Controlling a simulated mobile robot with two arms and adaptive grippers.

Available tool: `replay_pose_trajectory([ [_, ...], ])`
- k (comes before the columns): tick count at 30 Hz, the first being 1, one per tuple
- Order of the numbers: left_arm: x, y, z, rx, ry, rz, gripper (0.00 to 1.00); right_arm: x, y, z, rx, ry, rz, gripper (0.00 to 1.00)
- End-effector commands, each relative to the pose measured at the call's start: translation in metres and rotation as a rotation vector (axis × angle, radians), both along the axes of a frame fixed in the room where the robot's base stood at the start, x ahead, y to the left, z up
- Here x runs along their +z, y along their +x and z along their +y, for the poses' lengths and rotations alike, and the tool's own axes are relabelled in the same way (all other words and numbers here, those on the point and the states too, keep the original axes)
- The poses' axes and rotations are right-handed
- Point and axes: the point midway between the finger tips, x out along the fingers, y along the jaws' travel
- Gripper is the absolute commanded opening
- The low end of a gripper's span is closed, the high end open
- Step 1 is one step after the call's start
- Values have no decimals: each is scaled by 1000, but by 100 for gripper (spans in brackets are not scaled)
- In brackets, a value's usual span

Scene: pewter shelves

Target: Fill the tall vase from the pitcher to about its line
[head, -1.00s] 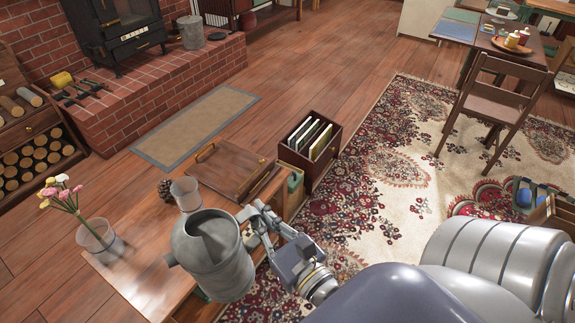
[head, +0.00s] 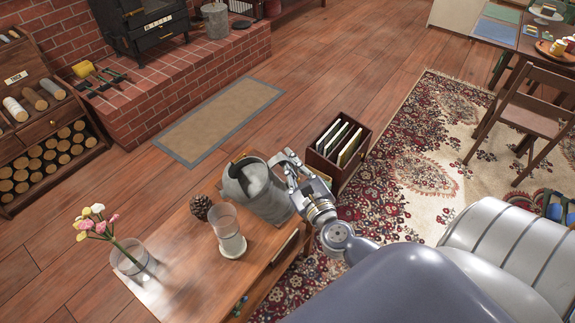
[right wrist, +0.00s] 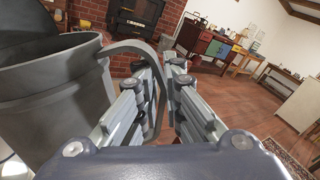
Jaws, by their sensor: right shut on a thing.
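The grey metal pitcher (head: 278,207) is near the right end of the low wooden table, about upright; I cannot tell whether its base touches the surface. Pale content shows inside its mouth. My right gripper (head: 292,168) is shut on its handle; in the right wrist view the pitcher (right wrist: 50,100) is at left and its handle (right wrist: 152,60) runs between the fingers (right wrist: 160,95). A clear tall vase (head: 224,219) stands on the table, left of and apart from the pitcher, with pale content low in it. I cannot make out its line. My left gripper is out of view.
A glass vase with flowers (head: 133,262) stands at the table's left. A pinecone (head: 201,207) lies behind the clear vase. A wooden tray is mostly hidden behind the pitcher. A dark box of files (head: 338,148) stands beyond the table. Bare tabletop (head: 180,245) shows between the vases.

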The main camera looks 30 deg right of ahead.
Motion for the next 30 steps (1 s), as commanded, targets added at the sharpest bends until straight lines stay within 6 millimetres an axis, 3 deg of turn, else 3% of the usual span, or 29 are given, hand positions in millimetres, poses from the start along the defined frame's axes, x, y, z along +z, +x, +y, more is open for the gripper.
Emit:
replay_pose_trajectory([
  [1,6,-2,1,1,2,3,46,9,2,2,1,-15,-7,0],
  [15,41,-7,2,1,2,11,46,28,6,22,-1,-313,45,0],
  [30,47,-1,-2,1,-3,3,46,28,6,26,-1,-389,58,0],
])
